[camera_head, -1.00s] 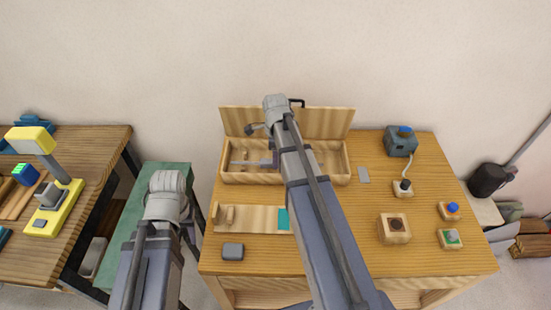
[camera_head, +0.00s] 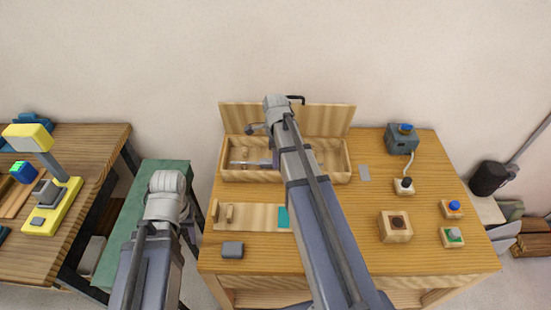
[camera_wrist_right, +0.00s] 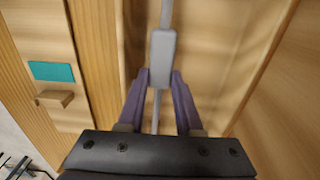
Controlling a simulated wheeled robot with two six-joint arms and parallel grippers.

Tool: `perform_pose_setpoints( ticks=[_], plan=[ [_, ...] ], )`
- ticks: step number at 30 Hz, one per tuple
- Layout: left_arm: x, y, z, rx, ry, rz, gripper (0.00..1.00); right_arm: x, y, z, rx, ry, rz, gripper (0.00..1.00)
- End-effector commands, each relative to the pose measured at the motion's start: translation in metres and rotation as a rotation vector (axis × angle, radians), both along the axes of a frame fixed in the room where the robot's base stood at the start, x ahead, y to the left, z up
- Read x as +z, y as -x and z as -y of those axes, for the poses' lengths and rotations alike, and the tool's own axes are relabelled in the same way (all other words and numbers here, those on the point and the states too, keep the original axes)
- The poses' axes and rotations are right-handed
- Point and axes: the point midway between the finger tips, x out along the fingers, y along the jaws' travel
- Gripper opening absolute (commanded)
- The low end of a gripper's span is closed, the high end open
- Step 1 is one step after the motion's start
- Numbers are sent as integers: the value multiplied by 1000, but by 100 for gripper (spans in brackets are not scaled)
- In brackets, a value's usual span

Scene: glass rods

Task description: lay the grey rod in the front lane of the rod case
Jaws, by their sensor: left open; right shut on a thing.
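The rod case (camera_head: 336,178) is an open wooden box at the back of the table, its lid raised behind it. My right gripper (camera_wrist_right: 160,82) is shut on the grey rod (camera_wrist_right: 162,58), at its thicker light-grey sleeve. The rod runs lengthwise within the case outline, nearer the front wall (camera_wrist_right: 95,70) than the back in the right wrist view. Part of the rod also shows in the head view (camera_head: 246,163); my right arm hides the rest. I cannot tell whether it touches the case floor. My left gripper (camera_head: 190,232) is low at the left, mostly hidden by its arm.
A wooden board (camera_head: 252,217) with pegs and a teal patch (camera_head: 283,217) lies in front of the case. A grey block (camera_head: 232,250) is near the front left.

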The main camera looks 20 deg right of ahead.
Motion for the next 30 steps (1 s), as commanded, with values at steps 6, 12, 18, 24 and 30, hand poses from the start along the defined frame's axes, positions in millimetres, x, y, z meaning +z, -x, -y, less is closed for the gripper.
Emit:
perform_pose_setpoints(
  ticks=[6, 12, 18, 24, 30],
  plan=[
    [-1, 0, 0, 0, 0, 0, 45, -1, 0, 0, 0, 0, 0, 0],
    [-5, 0, 0, 0, 0, 0, 45, -4, 0, 0, 0, 0, 0, 0],
    [-8, 0, 0, 0, 0, 0, 45, -8, 0, 0, 0, 0, 0, 0],
    [-8, 0, 0, 0, 0, 0, 45, -8, 0, 0, 0, 0, 0, 46],
    [-8, 0, 0, 0, 0, 0, 45, -8, 0, 0, 0, 0, 0, 69]
  ],
)
